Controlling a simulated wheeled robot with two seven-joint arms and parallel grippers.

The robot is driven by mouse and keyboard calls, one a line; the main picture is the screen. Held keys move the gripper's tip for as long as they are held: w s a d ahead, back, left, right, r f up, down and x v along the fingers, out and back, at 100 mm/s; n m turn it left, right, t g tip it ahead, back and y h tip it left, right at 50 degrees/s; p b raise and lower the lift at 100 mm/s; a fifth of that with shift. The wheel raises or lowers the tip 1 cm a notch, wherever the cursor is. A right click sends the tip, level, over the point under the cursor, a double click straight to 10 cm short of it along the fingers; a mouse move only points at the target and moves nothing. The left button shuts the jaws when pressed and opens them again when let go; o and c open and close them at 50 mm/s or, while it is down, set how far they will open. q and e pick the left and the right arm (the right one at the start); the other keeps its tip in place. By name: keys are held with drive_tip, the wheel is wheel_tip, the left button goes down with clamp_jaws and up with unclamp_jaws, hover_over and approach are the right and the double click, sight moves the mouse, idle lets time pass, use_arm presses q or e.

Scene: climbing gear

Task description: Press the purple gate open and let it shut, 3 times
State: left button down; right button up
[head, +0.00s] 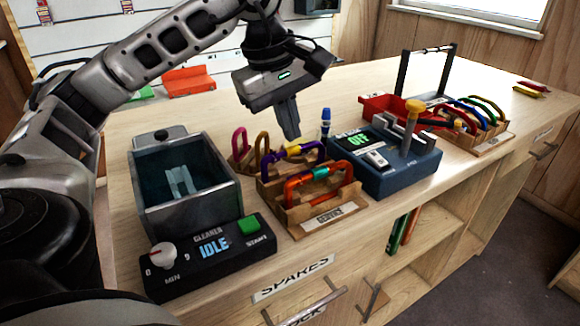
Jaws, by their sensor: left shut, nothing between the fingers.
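My left gripper (291,132) is shut and empty, its fingers pointing down. In the picture its tips are just above the purple carabiner (268,167), close to its yellow part; I cannot tell whether they touch it. The purple carabiner stands in a wooden rack (328,217), behind an orange carabiner (294,190). The orange one hides part of it, and I cannot make out whether its gate is open or shut. My right gripper is not in view.
A cleaner tank (190,217) with a panel reading IDLE stands left of the rack. A blue device (400,180) reading OFF stands right of it. Pink and brown carabiners (240,143) are behind. Another carabiner rack (492,143) and a red tray (378,108) are farther right.

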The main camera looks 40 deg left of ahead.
sight(289, 148)
use_arm(q)
drive_tip(key=shift+s+b+x, duration=0.15)
drive_tip(key=shift+b+x, duration=0.45)
drive_tip(key=shift+x, duration=0.1)
drive_tip(key=shift+s+b+x, duration=0.15)
drive_tip(key=shift+b+x, duration=0.4)
drive_tip(key=shift+x, duration=0.1)
drive_tip(key=p+v, duration=0.2)
drive_tip(key=w+p+v, duration=0.1)
drive_tip(key=p+v, duration=0.3)
drive_tip(key=v, duration=0.1)
drive_tip(key=shift+w+d+r, duration=0.15)
drive_tip(key=shift+w+r, duration=0.1)
drive_tip(key=shift+w, duration=0.05)
drive_tip(key=shift+f, duration=0.1)
